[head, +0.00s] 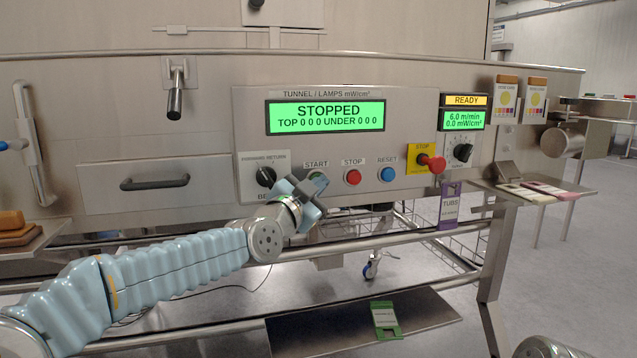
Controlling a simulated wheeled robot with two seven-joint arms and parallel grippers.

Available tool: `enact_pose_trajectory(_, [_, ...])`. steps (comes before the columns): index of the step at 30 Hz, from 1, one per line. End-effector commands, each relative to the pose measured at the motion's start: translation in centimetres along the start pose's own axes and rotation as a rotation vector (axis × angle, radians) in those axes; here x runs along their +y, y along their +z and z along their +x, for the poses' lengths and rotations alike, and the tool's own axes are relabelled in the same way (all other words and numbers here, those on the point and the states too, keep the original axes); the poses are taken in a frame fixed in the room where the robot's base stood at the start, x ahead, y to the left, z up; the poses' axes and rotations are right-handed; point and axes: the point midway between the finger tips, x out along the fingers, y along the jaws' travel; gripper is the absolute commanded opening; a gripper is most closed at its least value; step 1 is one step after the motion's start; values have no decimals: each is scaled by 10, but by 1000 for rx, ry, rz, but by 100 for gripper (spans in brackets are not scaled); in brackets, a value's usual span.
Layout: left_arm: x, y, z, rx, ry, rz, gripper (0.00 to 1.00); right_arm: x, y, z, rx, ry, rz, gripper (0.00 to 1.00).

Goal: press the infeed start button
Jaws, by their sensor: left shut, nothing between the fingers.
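The START button (318,176) is on the steel control panel under the green display (325,116), which reads STOPPED. It is partly hidden by my left gripper (308,190). My left arm reaches in from the lower left, and the gripper is shut and empty, its tip at the button's lower left. I cannot tell whether the tip touches the button. No label in view says "infeed". My right gripper is not in view.
Right of START are the red STOP button (352,177), the blue RESET button (387,174) and a red emergency stop (432,162) on yellow. A black selector knob (266,176) is close left of my gripper. A purple TUBS tag (449,206) hangs below the panel.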

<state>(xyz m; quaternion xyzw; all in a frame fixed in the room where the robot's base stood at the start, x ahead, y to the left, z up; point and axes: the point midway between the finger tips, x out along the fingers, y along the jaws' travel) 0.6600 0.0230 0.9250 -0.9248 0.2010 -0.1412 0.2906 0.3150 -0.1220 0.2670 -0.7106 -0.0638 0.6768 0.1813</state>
Motion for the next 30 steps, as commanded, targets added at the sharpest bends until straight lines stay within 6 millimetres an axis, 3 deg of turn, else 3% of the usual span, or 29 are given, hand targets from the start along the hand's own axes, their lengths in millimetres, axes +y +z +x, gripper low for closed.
enact_pose_trajectory(20, [-2, 2, 2, -1, 0, -1, 0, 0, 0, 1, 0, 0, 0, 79])
enact_pose_trajectory(30, [7, -6, -9, 0, 0, 1, 0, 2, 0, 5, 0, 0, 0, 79])
